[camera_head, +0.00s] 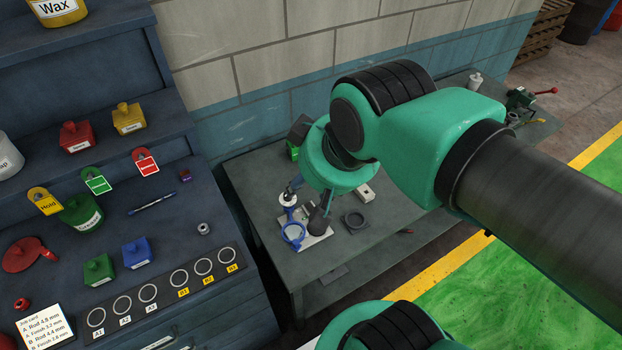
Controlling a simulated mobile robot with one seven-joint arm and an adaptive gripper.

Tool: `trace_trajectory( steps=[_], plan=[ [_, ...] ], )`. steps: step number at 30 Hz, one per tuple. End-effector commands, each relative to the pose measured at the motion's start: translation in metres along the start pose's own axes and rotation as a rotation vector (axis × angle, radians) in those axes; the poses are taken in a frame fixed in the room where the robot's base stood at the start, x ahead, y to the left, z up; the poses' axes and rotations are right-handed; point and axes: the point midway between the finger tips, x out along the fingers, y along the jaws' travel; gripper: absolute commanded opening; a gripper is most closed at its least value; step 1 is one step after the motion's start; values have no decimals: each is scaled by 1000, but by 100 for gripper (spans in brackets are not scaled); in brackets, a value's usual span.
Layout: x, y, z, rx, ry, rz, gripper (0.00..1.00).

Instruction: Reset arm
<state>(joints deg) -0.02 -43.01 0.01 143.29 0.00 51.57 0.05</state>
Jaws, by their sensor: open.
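My arm (520,190), green and dark grey, reaches in from the right over a grey workbench (262,228). My gripper (306,203) points down over the bench's left part, mostly hidden behind the green wrist. Its dark fingers show apart, and I see nothing held between them. Below it is a small fixture with a pale base plate (316,241), a blue ring-shaped part (293,234) and a white round piece (287,199). Whether the fingers touch the fixture I cannot tell.
A dark blue cabinet (185,225) at left bears coloured jars, tags, a blue pen (152,203) and a row of labelled round slots. A small metal cylinder (203,228) stands above the slots. A tiled wall (260,70) is behind. Green floor (470,285) is clear at right.

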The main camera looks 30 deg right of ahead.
Motion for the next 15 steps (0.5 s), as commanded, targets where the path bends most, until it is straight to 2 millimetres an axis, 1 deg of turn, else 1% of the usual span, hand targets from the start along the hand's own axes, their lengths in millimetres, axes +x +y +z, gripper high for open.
trace_trajectory(
  steps=[5, 8, 11, 15],
  plan=[
    [2, 0, 1, 0, 0, 0, 44],
    [8, 0, 4, 0, 0, 0, 44],
    [17, 0, 9, 0, 0, 0, 44],
    [36, 0, 19, -1, 0, 0, 44]
  ],
)
